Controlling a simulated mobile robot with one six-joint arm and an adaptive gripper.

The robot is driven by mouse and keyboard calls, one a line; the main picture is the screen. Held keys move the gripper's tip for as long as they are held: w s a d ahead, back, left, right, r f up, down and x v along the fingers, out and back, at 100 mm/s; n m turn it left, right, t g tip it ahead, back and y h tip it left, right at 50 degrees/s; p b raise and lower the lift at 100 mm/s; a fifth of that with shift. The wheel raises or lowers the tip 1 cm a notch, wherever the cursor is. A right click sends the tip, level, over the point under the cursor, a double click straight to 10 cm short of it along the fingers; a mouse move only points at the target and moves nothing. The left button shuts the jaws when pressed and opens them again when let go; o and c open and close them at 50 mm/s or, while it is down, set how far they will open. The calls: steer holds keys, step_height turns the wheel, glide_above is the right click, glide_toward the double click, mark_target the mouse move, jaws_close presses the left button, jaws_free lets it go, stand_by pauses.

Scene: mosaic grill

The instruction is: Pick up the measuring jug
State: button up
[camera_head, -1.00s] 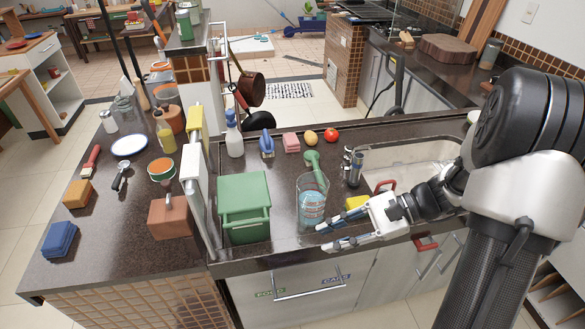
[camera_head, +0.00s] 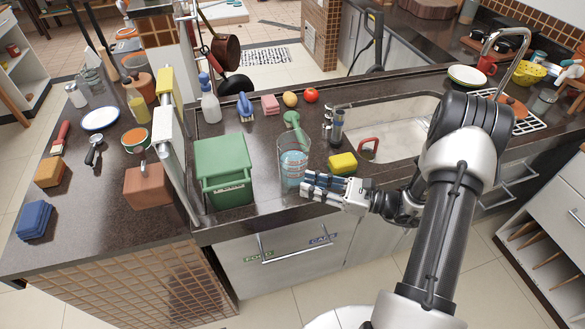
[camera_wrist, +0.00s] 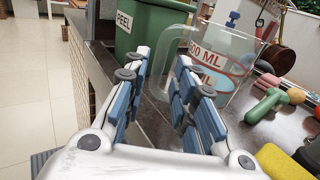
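The measuring jug (camera_head: 293,168) is clear, with blue and red markings. It stands upright on the dark counter, just right of the green bin. In the wrist view the jug (camera_wrist: 228,62) is beyond my fingertips, and its clear handle (camera_wrist: 163,62) shows in line with the gap between them. My gripper (camera_head: 306,188) is low at the jug's front right side in the head view. In the wrist view my gripper (camera_wrist: 163,72) is open, with a clear gap between its blue-padded fingers. I cannot tell whether a finger touches the jug.
The green bin (camera_head: 226,170) is close on the jug's left. The sink (camera_head: 395,125) lies farther right. The counter's front edge runs below my gripper.

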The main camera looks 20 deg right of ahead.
mark_target(284, 178)
steer(key=x, duration=0.4)
steer(key=b+x, duration=0.2)
steer(key=x, duration=0.1)
steer(key=shift+a+f, duration=0.1)
steer(key=shift+f, duration=0.25)
steer(key=shift+w+a+r, duration=0.1)
steer(key=shift+w+a, duration=0.3)
steer(key=shift+c, duration=0.4)
jaws_close()
